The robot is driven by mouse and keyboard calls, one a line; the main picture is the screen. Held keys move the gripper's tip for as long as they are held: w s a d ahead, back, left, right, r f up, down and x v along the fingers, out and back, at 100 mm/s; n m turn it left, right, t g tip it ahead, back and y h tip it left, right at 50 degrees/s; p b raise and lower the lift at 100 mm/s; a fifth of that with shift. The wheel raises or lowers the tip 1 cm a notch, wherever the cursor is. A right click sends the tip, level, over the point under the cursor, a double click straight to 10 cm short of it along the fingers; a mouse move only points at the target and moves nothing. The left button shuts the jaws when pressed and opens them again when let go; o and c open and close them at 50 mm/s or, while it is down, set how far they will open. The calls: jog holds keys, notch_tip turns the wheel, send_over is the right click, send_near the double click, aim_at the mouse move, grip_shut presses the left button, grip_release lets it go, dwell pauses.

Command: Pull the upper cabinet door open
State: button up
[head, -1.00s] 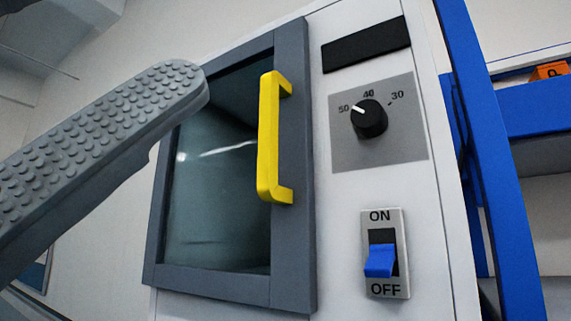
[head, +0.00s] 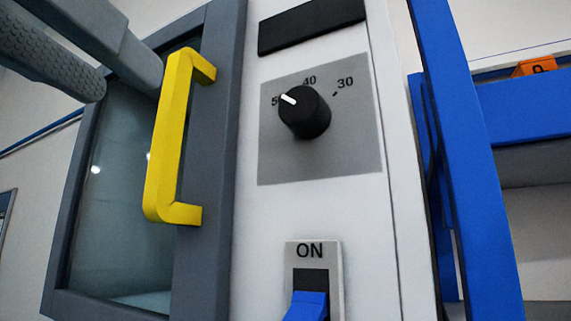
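The upper cabinet door (head: 220,140) has a grey frame and a dark glass pane, and it looks closed against the white cabinet. A yellow bar handle (head: 167,140) stands upright on its right side. My gripper (head: 127,90) comes in from the upper left with its two grey fingers apart. One finger has a studded inner face and ends left of the handle. The other finger's tip reaches the handle's upper part and is partly hidden behind it. I cannot tell whether it touches the handle. Nothing is seen held between the fingers.
Right of the door are a black temperature knob (head: 305,112) on a grey plate and a blue ON switch (head: 307,305), cut off below.

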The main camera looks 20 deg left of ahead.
aim_at(165, 112)
jog(key=w, duration=0.2)
jog(key=w+p, duration=0.1)
jog(key=w, duration=0.1)
jog(key=w+p, duration=0.1)
jog(key=w, duration=0.1)
jog(key=shift+w+a+r, duration=0.1)
jog(key=shift+w+a, duration=0.05)
jog(key=shift+a, duration=0.15)
jog(key=shift+w+a+p, duration=0.1)
jog(key=shift+w+p, duration=0.2)
jog(key=shift+w, duration=0.3)
grip_shut()
dwell(0.6)
